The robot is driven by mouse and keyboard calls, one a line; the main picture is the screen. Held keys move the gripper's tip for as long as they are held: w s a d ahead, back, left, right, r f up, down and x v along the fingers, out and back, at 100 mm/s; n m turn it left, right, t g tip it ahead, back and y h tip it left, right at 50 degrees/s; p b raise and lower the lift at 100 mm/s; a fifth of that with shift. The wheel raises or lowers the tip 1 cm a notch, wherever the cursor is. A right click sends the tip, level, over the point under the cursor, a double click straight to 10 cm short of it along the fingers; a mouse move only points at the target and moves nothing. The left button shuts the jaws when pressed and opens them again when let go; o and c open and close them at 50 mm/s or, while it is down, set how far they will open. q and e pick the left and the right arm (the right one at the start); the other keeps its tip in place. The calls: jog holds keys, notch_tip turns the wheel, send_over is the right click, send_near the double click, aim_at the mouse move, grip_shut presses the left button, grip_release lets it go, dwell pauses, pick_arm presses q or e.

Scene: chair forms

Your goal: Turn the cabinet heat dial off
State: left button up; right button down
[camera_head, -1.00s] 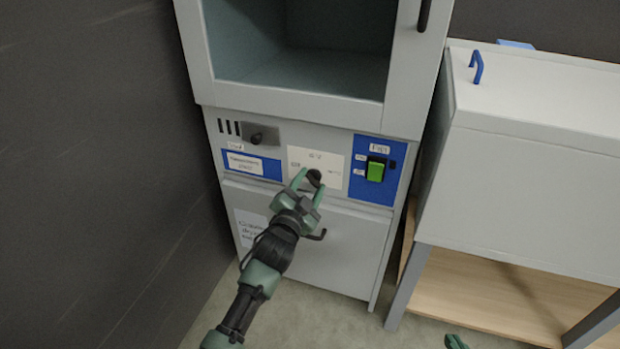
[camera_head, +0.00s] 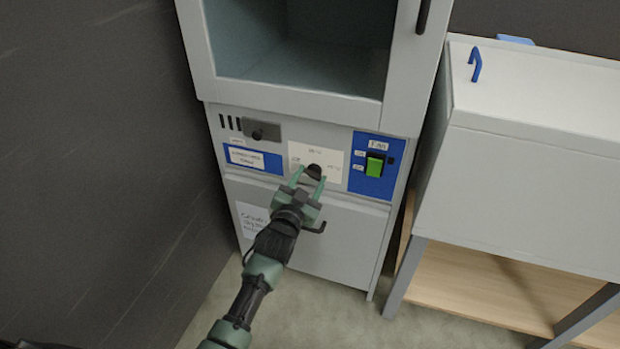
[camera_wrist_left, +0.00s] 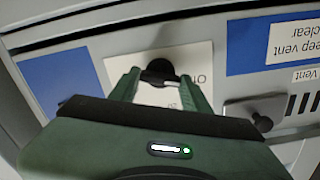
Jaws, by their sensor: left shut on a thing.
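The cabinet heat dial (camera_head: 314,171) is a small black knob on a cream plate in the middle of the cabinet's control panel. It also shows in the left wrist view (camera_wrist_left: 158,72), where a pale mark is visible on it. My left gripper (camera_head: 309,180) reaches up to it from below, with a green finger on each side of the dial. The fingers are shut on the dial; in the left wrist view the gripper (camera_wrist_left: 160,84) has the dial between its fingertips. The plate's printing is too small and partly covered to read. My right gripper does not show.
A green fan switch (camera_head: 374,166) sits right of the dial on a blue panel. A vent slider (camera_head: 261,131) is at upper left. A black handle (camera_head: 316,228) projects from the lower door. A white bench box (camera_head: 540,150) stands at right, a dark wall at left.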

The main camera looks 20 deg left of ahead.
pick_arm(q)
jog(key=shift+f, duration=0.15)
jog(key=o, duration=1.4)
jog(key=shift+c, duration=0.2)
jog(key=s+p, duration=0.2)
jog(key=s, duration=0.5)
jog(key=shift+s, duration=0.4)
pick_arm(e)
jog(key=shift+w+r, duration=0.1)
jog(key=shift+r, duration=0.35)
pick_arm(q)
jog(key=shift+a, duration=0.1)
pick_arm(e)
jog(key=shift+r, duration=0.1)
